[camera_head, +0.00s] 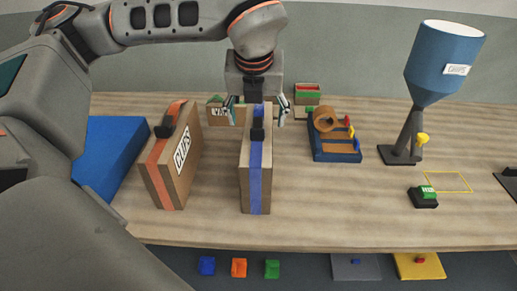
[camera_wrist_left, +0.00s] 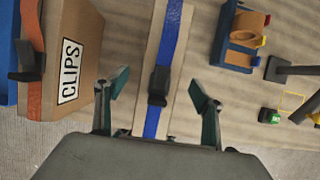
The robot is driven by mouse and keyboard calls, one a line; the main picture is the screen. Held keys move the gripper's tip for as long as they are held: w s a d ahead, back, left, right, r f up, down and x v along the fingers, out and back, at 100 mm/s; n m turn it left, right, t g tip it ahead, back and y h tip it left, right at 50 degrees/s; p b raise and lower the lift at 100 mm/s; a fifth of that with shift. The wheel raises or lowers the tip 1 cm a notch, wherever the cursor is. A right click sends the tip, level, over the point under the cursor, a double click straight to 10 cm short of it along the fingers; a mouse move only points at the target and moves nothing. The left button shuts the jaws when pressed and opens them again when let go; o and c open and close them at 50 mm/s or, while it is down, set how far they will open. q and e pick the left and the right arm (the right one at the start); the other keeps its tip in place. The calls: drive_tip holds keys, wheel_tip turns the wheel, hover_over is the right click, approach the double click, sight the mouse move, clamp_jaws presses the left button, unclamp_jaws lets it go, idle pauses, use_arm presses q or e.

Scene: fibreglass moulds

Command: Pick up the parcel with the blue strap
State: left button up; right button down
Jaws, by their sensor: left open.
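The parcel with the blue strap (camera_head: 256,178) stands upright and narrow on the table in the head view. A black buckle sits on its strap at the top. In the left wrist view, the blue strap parcel (camera_wrist_left: 178,70) runs between the fingers. My left gripper (camera_head: 257,113) is open over the parcel's top, with one finger on each side. In the left wrist view, the left gripper (camera_wrist_left: 159,97) shows gaps between both fingers and the parcel. Whether the fingers reach below its top edge is hard to tell. My right gripper is in neither view.
A parcel with an orange strap and a CLIPS label (camera_head: 172,165) stands left, near a blue block (camera_head: 108,150). A blue-based holder with a roll (camera_head: 335,140) and a blue funnel on a stand (camera_head: 440,60) are right. Smaller boxes stand behind. The table (camera_head: 325,205) is clear in front.

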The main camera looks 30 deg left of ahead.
use_arm(q)
drive_tip(key=x, duration=0.7)
drive_tip(key=shift+s+d+f, duration=0.15)
drive_tip(key=shift+s+d, duration=0.1)
drive_tip(key=shift+s, duration=0.05)
drive_tip(key=c, duration=1.8)
clamp_jaws()
